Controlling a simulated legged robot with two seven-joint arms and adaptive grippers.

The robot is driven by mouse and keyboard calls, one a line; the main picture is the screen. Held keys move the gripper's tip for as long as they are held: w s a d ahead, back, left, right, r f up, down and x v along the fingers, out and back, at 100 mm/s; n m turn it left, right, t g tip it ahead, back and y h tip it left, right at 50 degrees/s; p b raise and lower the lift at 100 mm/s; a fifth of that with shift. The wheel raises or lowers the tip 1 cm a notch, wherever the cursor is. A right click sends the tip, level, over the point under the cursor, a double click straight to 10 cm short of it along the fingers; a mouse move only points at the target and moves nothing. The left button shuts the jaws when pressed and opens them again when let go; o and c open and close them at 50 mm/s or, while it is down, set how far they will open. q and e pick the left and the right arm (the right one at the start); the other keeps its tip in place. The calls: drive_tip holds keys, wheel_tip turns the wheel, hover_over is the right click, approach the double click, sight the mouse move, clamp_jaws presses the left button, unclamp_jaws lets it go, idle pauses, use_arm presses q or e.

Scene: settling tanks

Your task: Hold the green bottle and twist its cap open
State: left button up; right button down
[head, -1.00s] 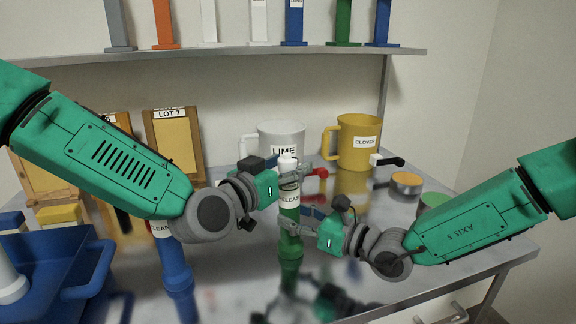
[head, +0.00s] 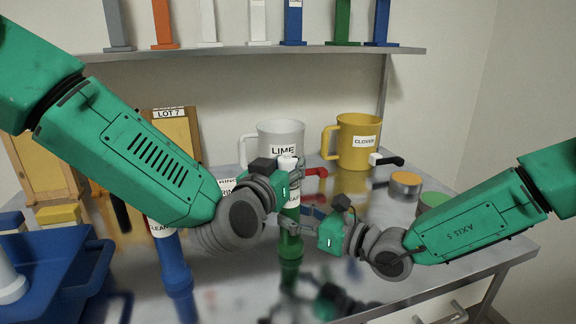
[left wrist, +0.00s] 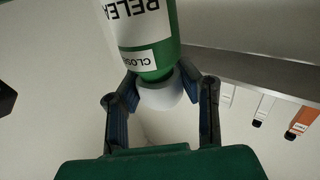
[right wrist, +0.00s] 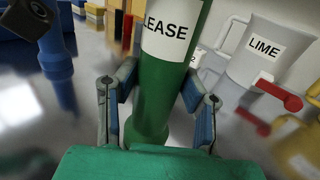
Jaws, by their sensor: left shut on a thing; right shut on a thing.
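The green bottle (head: 290,243) stands upright on the shiny bench, with a white label that shows as "LEASE" in the right wrist view. My right gripper (right wrist: 160,95) is shut on the bottle's green body below the label; in the head view it comes in from the right (head: 296,232). The white cap (left wrist: 162,92) is at the bottle's top. My left gripper (left wrist: 162,90) is shut on the cap, its fingers on both sides of it. A small label by the cap begins "CLOS". In the head view my left gripper (head: 288,176) partly hides the cap.
A white LIME mug (head: 283,130) and a yellow CLOVER mug (head: 358,145) stand behind. A blue bottle (head: 176,265) stands left of the green one, near a blue tray (head: 60,275). Round tins (head: 405,184) sit at right. A shelf (head: 250,50) runs above.

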use_arm(q)
clamp_jaws()
use_arm(e)
drive_tip(key=shift+f, duration=0.1)
use_arm(q)
drive_tip(key=o, duration=1.3)
unclamp_jaws()
drive_tip(key=shift+c, duration=0.2)
drive_tip(key=shift+s+a, duration=0.1)
drive_tip(key=v, duration=1.1)
drive_tip(key=shift+s+a, duration=0.15)
drive_tip(key=shift+s, duration=0.2)
use_arm(e)
drive_tip(key=c, duration=0.9)
unclamp_jaws()
drive_tip(key=shift+a, duration=0.1)
